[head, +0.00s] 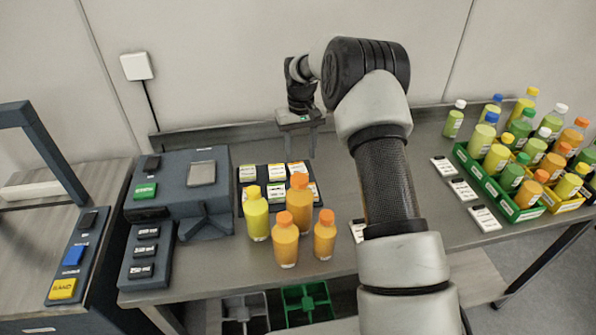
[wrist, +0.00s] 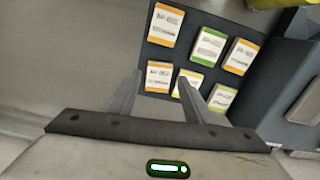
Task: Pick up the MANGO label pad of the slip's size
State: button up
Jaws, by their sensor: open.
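A dark tray (head: 264,186) holds several small label pads with white faces and coloured edges. In the wrist view the tray (wrist: 192,51) shows orange-edged pads at the upper left (wrist: 165,26), the right (wrist: 243,55) and the lower left (wrist: 158,77). A green-edged pad (wrist: 210,46) and yellowish pads (wrist: 187,82) (wrist: 222,97) also show. Their print is too small to read, so I cannot tell which is MANGO or its size. My gripper (wrist: 160,77) is open and empty, its fingertips framing the lower-left orange-edged pad in the picture. In the head view my gripper (head: 297,148) hangs behind the tray.
A grey machine (head: 181,185) stands left. White cards (head: 462,189) and crated bottles (head: 497,190) are right. A wall is behind.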

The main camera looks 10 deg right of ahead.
aim_at(300, 170)
notch_tip(300, 170, down, 8)
jog(key=shift+s+r, duration=0.1)
jog(key=shift+r, duration=0.15)
jog(key=c, duration=0.7)
